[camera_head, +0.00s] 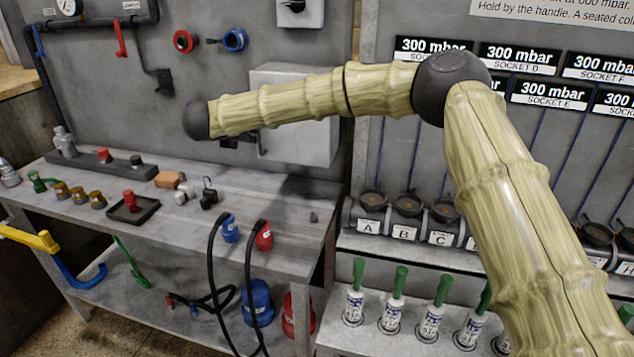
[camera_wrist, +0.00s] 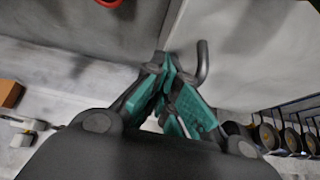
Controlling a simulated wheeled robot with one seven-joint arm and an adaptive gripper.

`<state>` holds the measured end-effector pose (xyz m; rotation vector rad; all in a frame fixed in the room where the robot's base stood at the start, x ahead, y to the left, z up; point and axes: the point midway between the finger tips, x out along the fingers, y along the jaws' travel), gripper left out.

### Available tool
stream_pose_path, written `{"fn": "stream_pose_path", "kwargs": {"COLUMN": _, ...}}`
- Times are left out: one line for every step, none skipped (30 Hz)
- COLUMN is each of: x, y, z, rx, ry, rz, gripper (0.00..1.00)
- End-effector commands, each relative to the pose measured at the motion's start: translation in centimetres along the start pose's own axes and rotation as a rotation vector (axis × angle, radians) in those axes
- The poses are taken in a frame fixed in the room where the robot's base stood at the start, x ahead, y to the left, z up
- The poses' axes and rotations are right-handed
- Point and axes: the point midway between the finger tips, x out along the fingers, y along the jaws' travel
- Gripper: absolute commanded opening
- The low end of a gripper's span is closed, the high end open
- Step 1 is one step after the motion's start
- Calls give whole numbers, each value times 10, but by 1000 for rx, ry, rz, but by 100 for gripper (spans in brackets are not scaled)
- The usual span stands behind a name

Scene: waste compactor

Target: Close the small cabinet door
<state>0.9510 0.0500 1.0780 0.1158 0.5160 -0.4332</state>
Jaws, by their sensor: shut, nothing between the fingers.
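The small grey cabinet (camera_head: 300,146) is fixed to the back wall panel, partly hidden behind my arm in the head view. Its pale front fills the upper right of the wrist view (camera_wrist: 255,45). A dark bar handle (camera_wrist: 204,62) stands out from that front near its left edge. My gripper (camera_wrist: 168,88), with teal finger pads, is shut and empty. In the wrist view its fingertips are just left of the handle and near the cabinet's edge; I cannot tell whether they touch. I cannot clearly tell how far the door stands open.
A grey workbench (camera_head: 180,225) below holds a red part on a black tray (camera_head: 132,208), an orange block (camera_head: 169,180) and small fittings. Black hoses hang at its front. To the right stand lettered sockets (camera_head: 405,207) and green-topped bottles (camera_head: 395,300). Red and blue wall rings (camera_head: 184,41) sit above.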

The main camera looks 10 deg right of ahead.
Motion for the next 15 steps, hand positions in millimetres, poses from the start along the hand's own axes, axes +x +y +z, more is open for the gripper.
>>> {"fn": "stream_pose_path", "kwargs": {"x": 3, "y": -2, "z": 2, "rx": 5, "ry": -1, "rz": -7, "gripper": 0}}
{"fn": "stream_pose_path", "kwargs": {"x": 4, "y": -4, "z": 3, "rx": 7, "ry": -2, "rz": -10, "gripper": 0}}
{"fn": "stream_pose_path", "kwargs": {"x": 5, "y": -5, "z": 4, "rx": 9, "ry": -2, "rz": -13, "gripper": 0}}
{"fn": "stream_pose_path", "kwargs": {"x": 6, "y": -6, "z": 4, "rx": 11, "ry": -2, "rz": -16, "gripper": 0}}
{"fn": "stream_pose_path", "kwargs": {"x": 6, "y": -6, "z": 5, "rx": 12, "ry": -2, "rz": -17, "gripper": 0}}
{"fn": "stream_pose_path", "kwargs": {"x": 6, "y": -7, "z": 5, "rx": 13, "ry": -2, "rz": -19, "gripper": 0}}
{"fn": "stream_pose_path", "kwargs": {"x": 7, "y": -8, "z": 6, "rx": 13, "ry": -2, "rz": -20, "gripper": 0}}
{"fn": "stream_pose_path", "kwargs": {"x": 7, "y": -8, "z": 6, "rx": 13, "ry": -3, "rz": -20, "gripper": 0}}
{"fn": "stream_pose_path", "kwargs": {"x": 7, "y": -8, "z": 6, "rx": 14, "ry": -3, "rz": -20, "gripper": 0}}
{"fn": "stream_pose_path", "kwargs": {"x": 7, "y": -8, "z": 6, "rx": 14, "ry": -3, "rz": -21, "gripper": 0}}
{"fn": "stream_pose_path", "kwargs": {"x": 7, "y": -8, "z": 6, "rx": 14, "ry": -3, "rz": -21, "gripper": 0}}
{"fn": "stream_pose_path", "kwargs": {"x": 7, "y": -8, "z": 7, "rx": 14, "ry": -4, "rz": -21, "gripper": 0}}
{"fn": "stream_pose_path", "kwargs": {"x": 7, "y": -8, "z": 7, "rx": 14, "ry": -4, "rz": -21, "gripper": 0}}
{"fn": "stream_pose_path", "kwargs": {"x": 7, "y": -8, "z": 7, "rx": 15, "ry": -4, "rz": -21, "gripper": 0}}
{"fn": "stream_pose_path", "kwargs": {"x": 7, "y": -9, "z": 7, "rx": 15, "ry": -4, "rz": -21, "gripper": 0}}
